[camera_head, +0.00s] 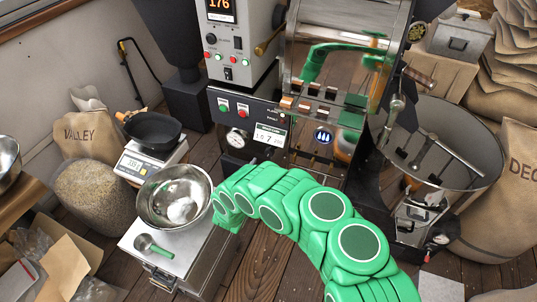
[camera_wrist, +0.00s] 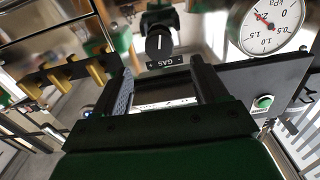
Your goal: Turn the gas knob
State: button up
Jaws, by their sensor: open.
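The gas knob (camera_wrist: 159,43) is a round black knob with a white pointer line, on the roaster's shiny front panel. A black label reading "GAS" is beside it, upside down in the wrist view. The pointer line runs roughly up and down in that picture. My gripper (camera_wrist: 162,70) is open and empty, its two dark fingers pointing at the panel. The knob lies just beyond the fingertips and between their lines, apparently not gripped. In the head view my green arm reaches toward the roaster and hides the knob and my fingers.
A pressure gauge (camera_wrist: 270,22) and a green button (camera_wrist: 263,102) are close on the right in the wrist view; brass levers (camera_wrist: 65,77) are at left. In the head view a steel bowl (camera_head: 174,197) stands beside my arm, and the cooling drum (camera_head: 470,165) is at right.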

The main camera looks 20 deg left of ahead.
aim_at(269, 153)
jog(key=shift+w, duration=3.95)
jog(key=c, duration=1)
jog(key=shift+m, duration=0.4)
jog(key=o, duration=1)
